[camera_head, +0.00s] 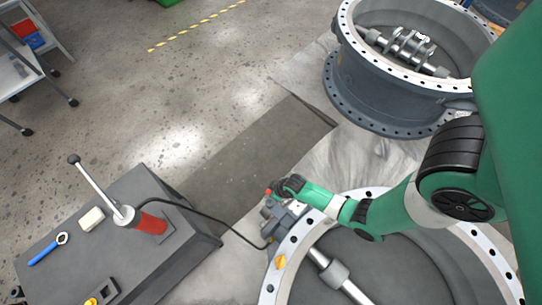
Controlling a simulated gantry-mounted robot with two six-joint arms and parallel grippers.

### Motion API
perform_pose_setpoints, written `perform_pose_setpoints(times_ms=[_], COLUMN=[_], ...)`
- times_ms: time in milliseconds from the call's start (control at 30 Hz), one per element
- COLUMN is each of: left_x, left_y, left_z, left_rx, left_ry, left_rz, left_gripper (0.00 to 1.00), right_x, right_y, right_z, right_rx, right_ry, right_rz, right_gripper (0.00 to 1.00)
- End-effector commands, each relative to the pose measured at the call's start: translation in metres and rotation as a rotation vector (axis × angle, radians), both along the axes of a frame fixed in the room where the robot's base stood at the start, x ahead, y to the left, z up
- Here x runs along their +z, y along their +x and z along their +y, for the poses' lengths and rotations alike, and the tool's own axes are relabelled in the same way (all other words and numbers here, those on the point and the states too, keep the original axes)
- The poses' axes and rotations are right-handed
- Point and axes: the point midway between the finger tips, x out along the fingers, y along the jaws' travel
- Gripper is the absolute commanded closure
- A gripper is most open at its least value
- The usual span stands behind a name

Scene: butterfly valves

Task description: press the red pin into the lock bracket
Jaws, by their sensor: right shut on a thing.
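My right gripper (288,186) reaches in from the right at the end of my green arm and is small in the head view. It is shut, and the red pin (268,191) shows as a small red spot at its left side. The pin's shaft is too small and covered to make out. Just below is a grey metal bracket (280,218) at the rim of the near valve (292,247). I cannot tell whether the pin sits in the bracket or above it. My left gripper is not in view.
A dark block (190,265) at the lower left carries a red hand pump (150,223), a blue wrench (48,250) and a white block (91,219). A black hose (215,219) runs from the pump to the bracket. A second valve (350,85) stands at the back right.

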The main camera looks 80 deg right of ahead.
Motion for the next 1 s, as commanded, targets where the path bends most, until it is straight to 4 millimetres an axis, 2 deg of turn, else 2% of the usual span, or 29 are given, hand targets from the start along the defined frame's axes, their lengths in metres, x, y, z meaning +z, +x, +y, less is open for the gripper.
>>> perform_pose_setpoints(times_ms=[400,1000], left_x=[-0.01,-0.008], left_y=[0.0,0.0], left_z=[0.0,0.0], left_rx=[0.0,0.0], left_ry=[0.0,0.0], left_rz=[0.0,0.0], left_gripper=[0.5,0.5], right_x=[-0.012,-0.012], right_y=[0.001,0.001], right_z=[0.0,0.0], right_rx=[0.0,0.0], right_ry=[-0.001,-0.001], right_rz=[-0.002,-0.002], right_gripper=[1.0,1.0])
